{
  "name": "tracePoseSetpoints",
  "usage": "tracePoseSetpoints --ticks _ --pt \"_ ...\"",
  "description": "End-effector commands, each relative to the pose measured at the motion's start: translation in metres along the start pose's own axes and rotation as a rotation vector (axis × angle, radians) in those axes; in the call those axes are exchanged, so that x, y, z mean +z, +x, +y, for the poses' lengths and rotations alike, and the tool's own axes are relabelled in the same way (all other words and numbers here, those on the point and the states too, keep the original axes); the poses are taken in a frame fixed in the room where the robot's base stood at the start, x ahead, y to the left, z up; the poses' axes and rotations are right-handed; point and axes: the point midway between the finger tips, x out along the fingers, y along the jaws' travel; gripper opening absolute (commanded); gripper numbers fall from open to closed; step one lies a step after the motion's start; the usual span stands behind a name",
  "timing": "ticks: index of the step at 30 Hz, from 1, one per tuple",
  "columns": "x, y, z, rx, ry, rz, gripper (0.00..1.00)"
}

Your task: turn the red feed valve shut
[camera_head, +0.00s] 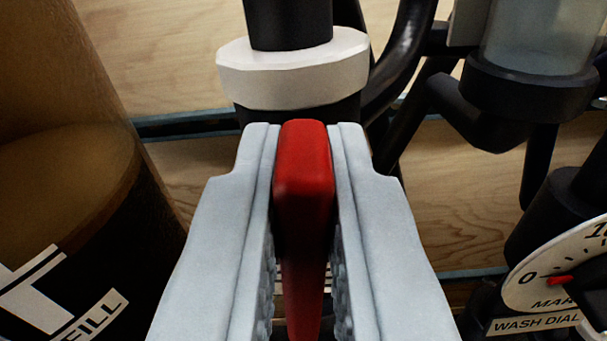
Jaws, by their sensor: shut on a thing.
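The red feed valve handle (304,175) is a red lever in the middle of the head camera view. It points away from me, in line with the gripper's fingers. My gripper (304,150) has one pale grey finger on each side of the lever and is shut on it. The valve's body is mostly hidden behind the lever and the fingers. A black pipe (289,24) with a white collar (293,72) stands just beyond the lever's far end.
A large brown and black tank (70,170) with white lettering stands close on the left. At the right are a clear cylinder in a black holder (525,90), bent black pipes (403,55) and a white wash dial (560,275) with a red pointer near 0. A wooden wall (450,190) is behind.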

Motion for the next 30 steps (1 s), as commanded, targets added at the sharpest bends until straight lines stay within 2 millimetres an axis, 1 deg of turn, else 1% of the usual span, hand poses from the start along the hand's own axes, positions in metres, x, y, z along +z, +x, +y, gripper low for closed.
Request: tracePoseSetpoints --ticks 8,30 --pt "0.001 0.000 0.006 0.000 0.215 0.000 0.00" --pt "0.011 0.000 0.022 0.001 0.919 0.000 0.00"
